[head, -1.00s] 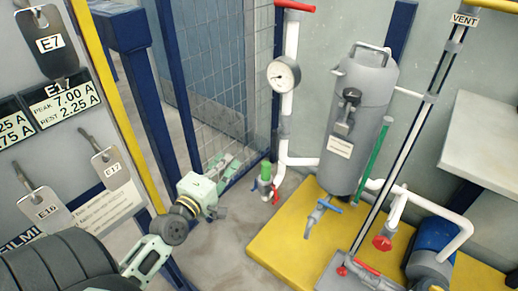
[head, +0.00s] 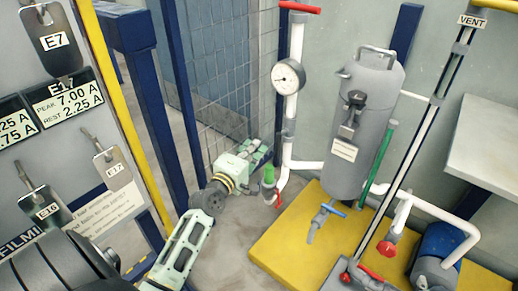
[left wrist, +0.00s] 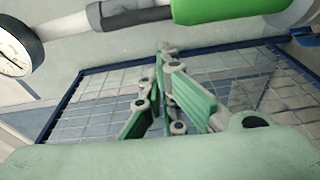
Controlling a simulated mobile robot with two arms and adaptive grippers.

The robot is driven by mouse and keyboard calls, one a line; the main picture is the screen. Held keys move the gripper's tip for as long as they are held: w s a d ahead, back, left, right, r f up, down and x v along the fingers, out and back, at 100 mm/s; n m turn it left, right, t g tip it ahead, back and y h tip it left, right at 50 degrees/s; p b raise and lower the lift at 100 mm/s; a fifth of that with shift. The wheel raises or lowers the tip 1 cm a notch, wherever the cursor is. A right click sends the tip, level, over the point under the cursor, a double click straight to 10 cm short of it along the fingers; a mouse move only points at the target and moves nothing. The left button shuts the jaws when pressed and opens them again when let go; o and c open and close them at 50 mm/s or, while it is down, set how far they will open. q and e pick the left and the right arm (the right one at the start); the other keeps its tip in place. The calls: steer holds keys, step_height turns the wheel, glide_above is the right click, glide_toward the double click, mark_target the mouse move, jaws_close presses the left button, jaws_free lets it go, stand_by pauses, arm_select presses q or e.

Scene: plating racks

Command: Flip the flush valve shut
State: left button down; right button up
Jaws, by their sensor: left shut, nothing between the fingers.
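No valve in view carries a readable flush label, so I cannot tell which one is the flush valve. A small valve with a green upright part (head: 270,174) and a red handle (head: 278,201) sits low on the white pipe. A tap with a blue handle (head: 335,211) stands below the grey tank (head: 362,130). My left gripper (head: 262,152) is shut and empty, just left of the white pipe and above the green part in the picture. Its green-padded fingers (left wrist: 166,62) meet at the tips in the left wrist view. A green cylinder (left wrist: 232,10) crosses above them. My right gripper is not in view.
A pressure gauge (head: 288,76) and red-handled top valve (head: 293,7) are on the white pipe. A yellow base (head: 285,243) carries the tank, a vent pipe, red valves (head: 388,249) and a blue pump (head: 440,246). A mesh fence and blue posts stand left.

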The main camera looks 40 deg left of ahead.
mark_target(278, 145)
arm_select(q)
steer(key=shift+w+d, duration=0.25)
steer(key=shift+d, duration=0.55)
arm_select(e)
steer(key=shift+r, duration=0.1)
arm_select(q)
steer(key=shift+r, duration=0.1)
